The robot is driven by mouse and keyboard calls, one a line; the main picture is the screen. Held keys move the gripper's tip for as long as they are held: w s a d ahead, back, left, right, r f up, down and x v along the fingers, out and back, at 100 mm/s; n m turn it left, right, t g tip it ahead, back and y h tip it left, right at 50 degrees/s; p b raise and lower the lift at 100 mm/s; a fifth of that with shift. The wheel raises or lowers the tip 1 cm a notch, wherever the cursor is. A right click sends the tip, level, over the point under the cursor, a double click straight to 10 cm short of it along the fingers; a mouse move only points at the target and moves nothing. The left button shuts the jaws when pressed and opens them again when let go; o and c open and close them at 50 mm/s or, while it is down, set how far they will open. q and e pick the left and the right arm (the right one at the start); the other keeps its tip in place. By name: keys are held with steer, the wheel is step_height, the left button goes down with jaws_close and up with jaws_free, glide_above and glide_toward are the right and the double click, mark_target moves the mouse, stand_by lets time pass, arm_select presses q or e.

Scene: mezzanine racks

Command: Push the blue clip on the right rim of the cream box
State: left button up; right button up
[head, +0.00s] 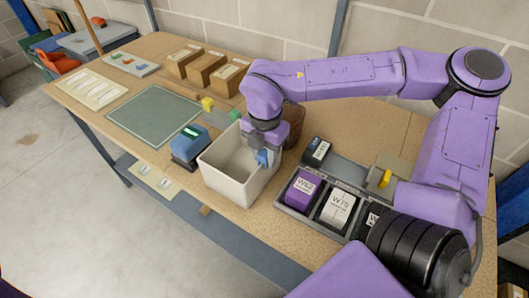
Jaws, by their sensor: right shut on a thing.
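The cream box (224,184) stands open near the front edge of the wooden table. The blue clip (262,157) is at the right rim of the box. My right gripper (263,148) points down at that rim and is shut on the blue clip. Its fingers hide part of the clip, so I cannot tell how far it sits over the rim. The visible part of the box's inside looks empty. My left gripper is not in view.
A blue device (188,148) stands close to the box's left side. A grey tray (283,207) with labelled packs, including a purple pack (303,190), is at the right. Brown cartons (206,68) line the back. A green mat (152,115) lies clear at the left.

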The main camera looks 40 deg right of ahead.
steer(key=shift+f, duration=0.15)
steer(key=o, duration=1.4)
step_height(320, 180, up, 7)
steer(key=p, duration=0.6)
